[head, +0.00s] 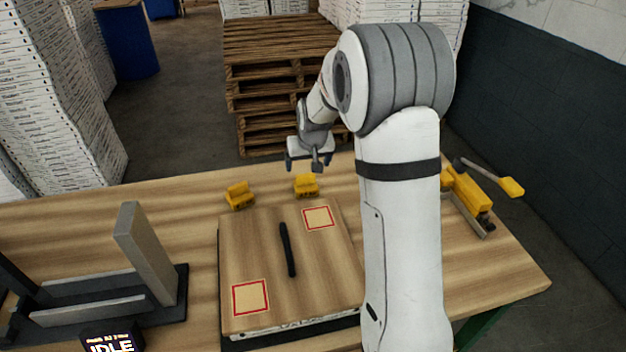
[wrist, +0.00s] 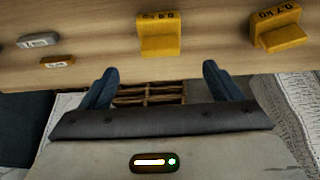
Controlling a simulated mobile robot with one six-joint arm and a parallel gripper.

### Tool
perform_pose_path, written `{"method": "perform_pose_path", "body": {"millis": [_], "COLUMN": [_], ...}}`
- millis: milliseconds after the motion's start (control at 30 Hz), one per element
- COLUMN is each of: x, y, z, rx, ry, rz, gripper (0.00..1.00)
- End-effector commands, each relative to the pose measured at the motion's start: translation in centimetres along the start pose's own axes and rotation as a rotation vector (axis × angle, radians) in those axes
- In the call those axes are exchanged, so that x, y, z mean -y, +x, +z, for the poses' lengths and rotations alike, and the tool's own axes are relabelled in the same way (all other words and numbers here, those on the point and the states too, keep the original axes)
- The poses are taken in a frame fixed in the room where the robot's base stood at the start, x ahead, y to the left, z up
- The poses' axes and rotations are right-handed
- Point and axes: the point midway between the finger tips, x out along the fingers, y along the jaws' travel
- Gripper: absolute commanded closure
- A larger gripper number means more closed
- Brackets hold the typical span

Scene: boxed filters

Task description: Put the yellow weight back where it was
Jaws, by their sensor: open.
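Two yellow weights stand on the table behind the wooden board, one on the left (head: 239,195) and one on the right (head: 306,185). In the wrist view the right one (wrist: 160,36) is near the middle, with a label partly unreadable. The other (wrist: 279,27) is at the right and reads 0.7 KG. My gripper (head: 308,163) is open and empty, above and a little behind the right weight. Its two dark fingers (wrist: 160,75) are apart, with nothing between them. Two red-outlined squares on the board, front left (head: 251,298) and back right (head: 318,218), are empty.
A black bar (head: 287,250) lies on the board (head: 290,285). A grey upright fixture (head: 150,255) stands left; a yellow-handled tool (head: 465,195) is at the right. Small grey (wrist: 38,40) and orange (wrist: 58,62) pieces show in the wrist view. Pallets (head: 275,65) stand behind the table.

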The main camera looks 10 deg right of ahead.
Motion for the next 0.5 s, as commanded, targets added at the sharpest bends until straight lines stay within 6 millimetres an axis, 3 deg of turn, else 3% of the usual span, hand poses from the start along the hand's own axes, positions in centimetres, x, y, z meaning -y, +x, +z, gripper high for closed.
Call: {"method": "perform_pose_path", "body": {"millis": [167, 300, 500], "x": [0.0, 0.0, 0.0], "y": [-5.0, -10.8, -17.4], "z": [2.1, 6.1, 13.3], "rx": [0.003, 0.018, 0.043], "ry": [-0.001, -0.002, -0.004], "rz": [0.0, 0.001, 0.001], "gripper": [0.15, 0.15, 0.15]}}
